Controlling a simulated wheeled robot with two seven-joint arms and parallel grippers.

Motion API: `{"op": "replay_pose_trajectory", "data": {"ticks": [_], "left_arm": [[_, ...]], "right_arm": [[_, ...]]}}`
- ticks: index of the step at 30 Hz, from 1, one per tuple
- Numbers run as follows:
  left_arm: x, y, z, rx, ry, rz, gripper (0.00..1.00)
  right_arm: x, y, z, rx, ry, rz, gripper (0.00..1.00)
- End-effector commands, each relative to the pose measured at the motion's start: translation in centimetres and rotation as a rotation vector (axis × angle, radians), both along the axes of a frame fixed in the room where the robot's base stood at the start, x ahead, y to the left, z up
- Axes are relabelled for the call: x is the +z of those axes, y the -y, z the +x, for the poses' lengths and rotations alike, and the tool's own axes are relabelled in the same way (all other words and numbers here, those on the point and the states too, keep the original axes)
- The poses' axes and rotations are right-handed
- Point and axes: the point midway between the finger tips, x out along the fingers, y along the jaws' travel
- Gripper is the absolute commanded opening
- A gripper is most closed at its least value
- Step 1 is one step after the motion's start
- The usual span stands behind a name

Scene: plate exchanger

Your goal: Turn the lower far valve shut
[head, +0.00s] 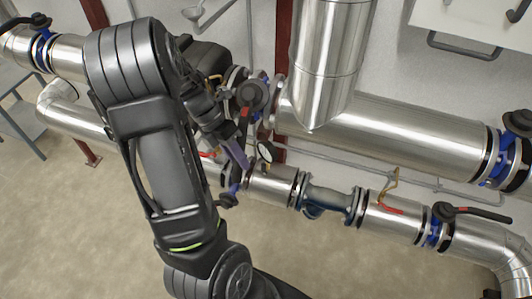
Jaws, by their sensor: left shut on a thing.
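My left arm comes down across the left of the head view. My left gripper (238,158) is at the lower pipe run, beside the round gauge (265,152). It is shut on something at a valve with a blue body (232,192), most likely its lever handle. The arm and fingers hide most of that valve's top, so its lever angle cannot be read. My right gripper is not in view.
A thick silver upper pipe (395,130) runs behind and above the lower pipe (272,184). Another valve (252,94) sits close to my gripper. A small red lever (386,207) is on the lower pipe. The floor in front is clear.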

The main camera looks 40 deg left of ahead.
Motion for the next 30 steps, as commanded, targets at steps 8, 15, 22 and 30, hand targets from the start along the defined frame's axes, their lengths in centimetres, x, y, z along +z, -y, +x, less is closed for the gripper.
{"op": "replay_pose_trajectory", "data": {"ticks": [8,15,22,30], "left_arm": [[0.0,-1.9,-1.0,-0.073,-0.030,0.073,0.00],[-0.1,-2.4,-1.2,-0.082,-0.033,0.088,0.00],[-0.1,-2.5,-1.2,-0.082,-0.033,0.090,0.00],[-0.1,-2.4,-1.1,-0.080,-0.032,0.087,0.42]], "right_arm": [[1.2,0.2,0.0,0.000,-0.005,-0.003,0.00],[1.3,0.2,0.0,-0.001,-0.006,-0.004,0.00],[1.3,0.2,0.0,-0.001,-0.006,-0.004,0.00],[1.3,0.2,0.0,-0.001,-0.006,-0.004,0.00]]}}
